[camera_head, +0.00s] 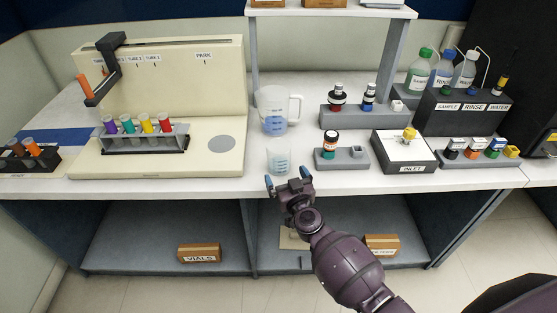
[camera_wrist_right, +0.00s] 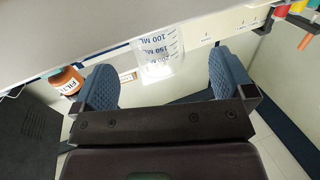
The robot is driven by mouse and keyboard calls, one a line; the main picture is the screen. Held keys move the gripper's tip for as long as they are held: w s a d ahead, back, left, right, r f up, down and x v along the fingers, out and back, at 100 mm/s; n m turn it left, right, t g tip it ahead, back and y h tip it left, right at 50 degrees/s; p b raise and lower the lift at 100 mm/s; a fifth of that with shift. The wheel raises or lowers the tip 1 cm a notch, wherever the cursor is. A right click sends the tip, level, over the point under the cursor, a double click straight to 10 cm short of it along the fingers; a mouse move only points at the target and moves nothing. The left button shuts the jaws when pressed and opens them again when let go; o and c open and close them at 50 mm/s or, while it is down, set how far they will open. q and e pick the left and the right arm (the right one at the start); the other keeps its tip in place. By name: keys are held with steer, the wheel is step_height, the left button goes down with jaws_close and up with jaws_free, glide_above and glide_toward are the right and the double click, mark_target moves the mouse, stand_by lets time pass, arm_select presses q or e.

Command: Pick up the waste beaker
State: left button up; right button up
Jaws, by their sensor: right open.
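A small clear beaker (camera_head: 279,161) with blue markings stands upright near the front edge of the bench; I take it for the waste beaker. A larger clear beaker with a handle (camera_head: 276,110) and blue liquid stands behind it. My right gripper (camera_head: 287,179) is open and empty at the bench's front edge, just in front of the small beaker. In the right wrist view, a clear beaker (camera_wrist_right: 160,50) with "100 ML" and "150 ML" marks lies between and beyond the open blue fingers of the gripper (camera_wrist_right: 162,78). My left gripper is out of view.
A cream machine with a rack of coloured tubes (camera_head: 145,138) stands left. Boxes (camera_head: 200,252) sit on the shelf below. The bench overhangs that shelf.

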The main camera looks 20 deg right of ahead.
mark_target(283, 166)
steer(key=shift+w+d, duration=0.1)
steer(key=shift+w, duration=0.7)
steer(key=w+b, duration=0.1)
steer(key=w, duration=0.2)
steer(key=shift+w+d, duration=0.1)
steer(key=shift+d, duration=0.1)
steer(key=shift+w+r+b, duration=0.1)
steer(key=shift+w+b, duration=0.3)
steer(key=shift+w, duration=0.3)
steer(key=c, duration=1)
steer(key=shift+r, duration=0.1)
